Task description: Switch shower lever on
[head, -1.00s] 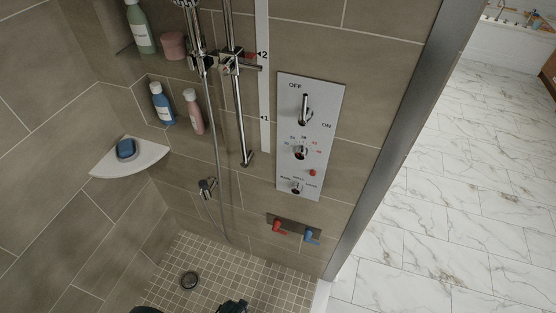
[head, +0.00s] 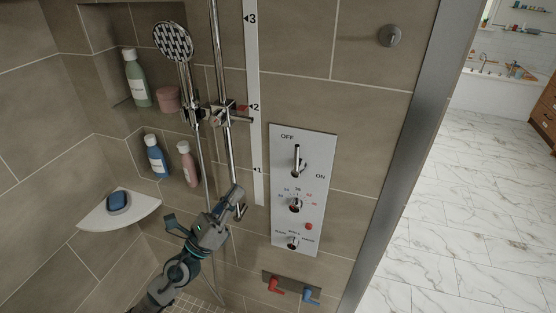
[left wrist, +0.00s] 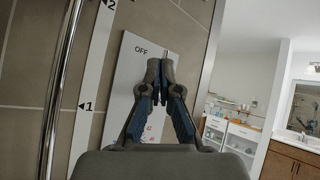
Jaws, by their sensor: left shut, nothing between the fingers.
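The shower lever (head: 297,161) is a chrome handle near the top of a pale control panel (head: 313,207), upright between the OFF and ON marks. The panel also shows in the left wrist view (left wrist: 127,78), where my fingers cover much of it and hide most of the lever. My left gripper (head: 238,201) is left of the panel in the head view, by the lower end of the chrome rail, apart from the lever. Its fingers (left wrist: 160,66) are together with nothing between them. My right gripper is not in view.
A hand shower (head: 174,42) and chrome rail (head: 226,90) stand left of the panel. Below the panel are red (head: 276,284) and blue (head: 311,294) taps. A corner shelf (head: 120,212) holds a blue soap (head: 117,200). A metal frame edge (head: 398,160) runs right of the panel.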

